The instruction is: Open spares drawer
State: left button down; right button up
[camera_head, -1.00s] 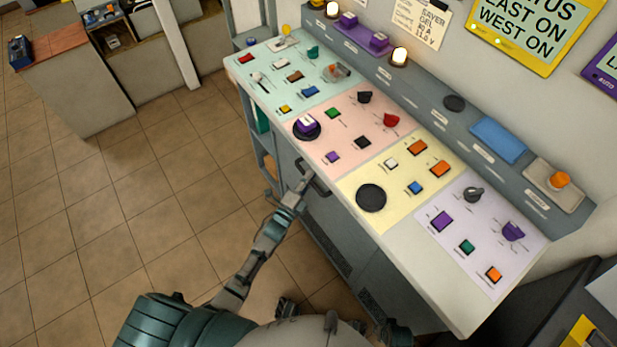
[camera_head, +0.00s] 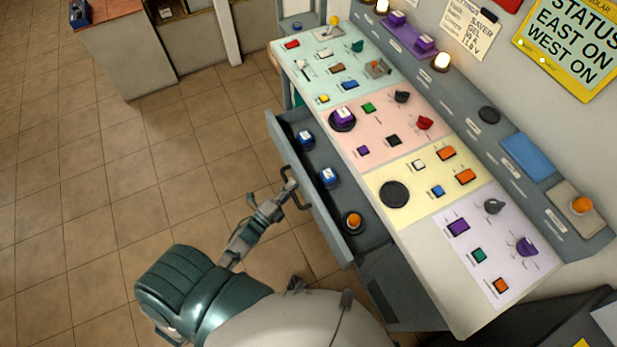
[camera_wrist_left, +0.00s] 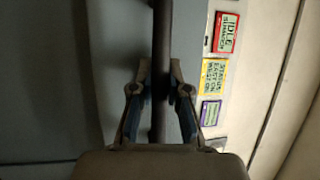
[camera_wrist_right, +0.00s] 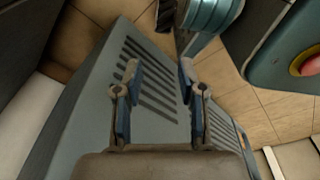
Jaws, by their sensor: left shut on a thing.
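The spares drawer (camera_head: 330,215) stands pulled out from the front of the console. Inside it are two blue-and-white items (camera_head: 328,177) and a round dark piece with an orange top (camera_head: 352,221). My left gripper (camera_head: 287,183) is at the drawer's handle (camera_head: 301,201). In the left wrist view, its fingers (camera_wrist_left: 159,95) are shut on the dark handle bar (camera_wrist_left: 160,40), one on each side. My right gripper (camera_wrist_right: 157,75) shows only in the right wrist view. Its fingers are apart with nothing between them, over a slatted grey panel (camera_wrist_right: 140,100).
The console top (camera_head: 395,150) carries many coloured buttons and knobs above the drawer. A wall sign (camera_head: 575,40) hangs behind it. The tiled floor (camera_head: 110,200) to the left is clear. A cabinet (camera_head: 125,55) stands at the far left.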

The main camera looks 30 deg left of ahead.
pick_arm(q)
jog(key=shift+s+a+f+p, duration=0.15)
jog(key=shift+s+a, duration=0.7)
jog(key=shift+s, duration=0.3)
jog(key=shift+s+a+f+p, duration=0.1)
jog(key=shift+s+a+p, duration=0.05)
jog(key=shift+s+a, duration=0.8)
pick_arm(e)
jog(key=shift+s+d+f, duration=0.1)
jog(key=shift+s+f, duration=0.2)
jog(key=shift+s, duration=0.2)
jog(key=shift+s+d+f, duration=0.1)
jog(key=shift+s+f, duration=0.15)
jog(key=shift+s, duration=0.2)
pick_arm(q)
jog(key=shift+s+d, duration=0.15)
jog(key=c, duration=1.1)
grip_release()
jog(key=shift+c, duration=0.2)
jog(key=shift+r, duration=0.1)
jog(key=v, duration=1.2)
